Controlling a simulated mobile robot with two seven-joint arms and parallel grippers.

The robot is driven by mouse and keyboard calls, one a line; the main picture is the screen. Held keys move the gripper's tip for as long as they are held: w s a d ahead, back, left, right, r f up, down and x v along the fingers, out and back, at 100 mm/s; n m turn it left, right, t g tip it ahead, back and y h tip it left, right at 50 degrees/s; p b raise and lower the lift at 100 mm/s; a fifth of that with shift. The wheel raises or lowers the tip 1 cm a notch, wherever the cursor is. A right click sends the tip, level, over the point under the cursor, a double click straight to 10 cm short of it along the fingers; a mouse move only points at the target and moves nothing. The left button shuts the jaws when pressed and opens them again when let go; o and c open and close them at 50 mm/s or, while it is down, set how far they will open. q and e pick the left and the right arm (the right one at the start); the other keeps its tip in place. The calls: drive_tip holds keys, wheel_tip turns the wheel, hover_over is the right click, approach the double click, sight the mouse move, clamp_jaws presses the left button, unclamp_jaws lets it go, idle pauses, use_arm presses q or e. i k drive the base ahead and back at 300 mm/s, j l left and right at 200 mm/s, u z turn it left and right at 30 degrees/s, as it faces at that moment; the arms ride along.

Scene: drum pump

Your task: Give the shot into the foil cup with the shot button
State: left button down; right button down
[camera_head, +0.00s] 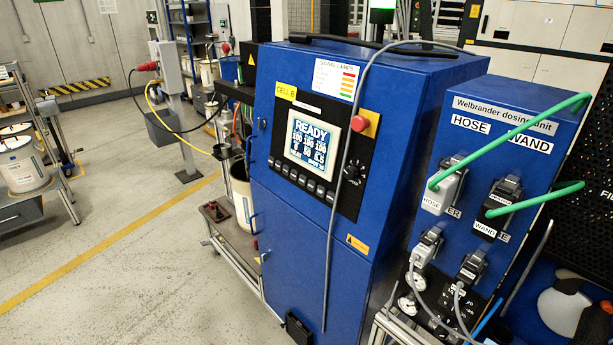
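A row of several small buttons (302,181) runs below the display. Their labels are too small to read, so I cannot tell which is the shot button. A black knob (353,172) sits to their right, and a red button (360,123) on a yellow plate is above it. I see no foil cup. Neither of my grippers is in view.
The blue dosing unit (500,120) at the right carries plugs labelled HOSE (441,190) and WAND (494,209), with green cables (520,131). A grey cable (338,190) hangs across the cabinet front. The floor (120,270) at the left is clear up to a cart (40,210).

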sight(312, 185)
drive_tip(key=i+j+z, duration=0.2)
drive_tip(key=i+j, duration=0.15)
drive_tip(key=j, duration=0.25)
drive_tip(key=i+j+z, duration=0.1)
drive_tip(key=j, duration=0.25)
drive_tip(key=i+j+z, duration=0.1)
drive_tip(key=i+j, duration=0.15)
drive_tip(key=i+j+z, duration=0.1)
drive_tip(key=j, duration=0.3)
